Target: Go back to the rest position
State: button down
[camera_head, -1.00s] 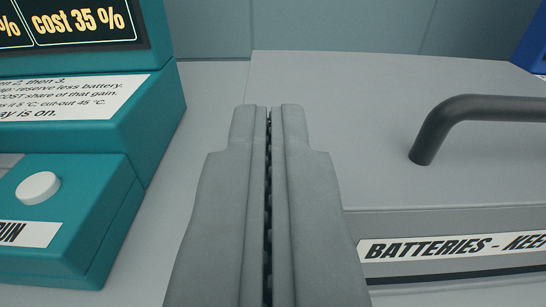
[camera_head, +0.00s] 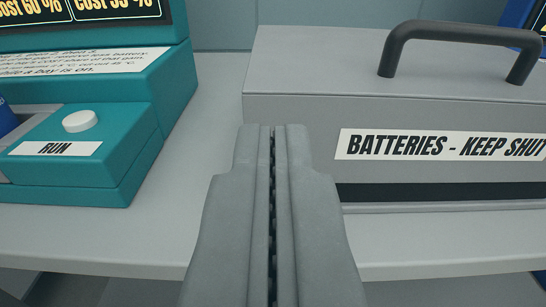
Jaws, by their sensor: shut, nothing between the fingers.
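My gripper (camera_head: 272,130) is in the lower middle of the view, pointing forward. Its two grey fingers lie together with only a thin dark line between them, and it holds nothing. It stands in front of the counter, its tips overlapping the left front part of the grey battery box in the picture. I cannot tell the exact distance to the box.
A grey box (camera_head: 290,115) labelled "BATTERIES - KEEP SHUT" with a dark handle (camera_head: 455,32) is at right, lid down. A teal console (camera_head: 125,125) with a white RUN button (camera_head: 80,121) is at left. The pale counter's (camera_head: 110,240) front edge shows below.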

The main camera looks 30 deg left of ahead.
jog(key=a+f+m+g+h, duration=0.1)
jog(key=a+f, duration=0.1)
jog(key=a, duration=0.1)
jog(key=a+f+m+g+h, duration=0.2)
jog(key=a, duration=0.2)
jog(key=w+a+f+m+g+h, duration=0.1)
jog(key=a+f+g+h, duration=0.1)
jog(key=a+f, duration=0.1)
jog(key=shift+a, duration=0.4)
jog(key=shift+s+a+f+m+h, duration=0.15)
jog(key=shift+s+a+m+h, duration=0.15)
jog(key=shift+a+m+h, duration=0.5)
jog(key=shift+s+a+r+h, duration=0.15)
jog(key=shift+r+h, duration=0.1)
jog(key=shift+h, duration=0.25)
jog(key=shift+s+a+r+h, duration=0.1)
jog(key=shift+r+h, duration=0.1)
jog(key=shift+h, duration=0.3)
jog(key=s+a+r+t, duration=0.2)
jog(key=a+r+t, duration=0.1)
jog(key=r, duration=0.3)
jog(key=s+a+r+m+t+h, duration=0.1)
jog(key=s+a+r+t, duration=0.1)
jog(key=a+r+t, duration=0.2)
notch_tip(320, 180, up, 3)
jog(key=shift+r+t, duration=0.2)
jog(key=shift+t, duration=0.1)
jog(key=shift+s, duration=0.1)
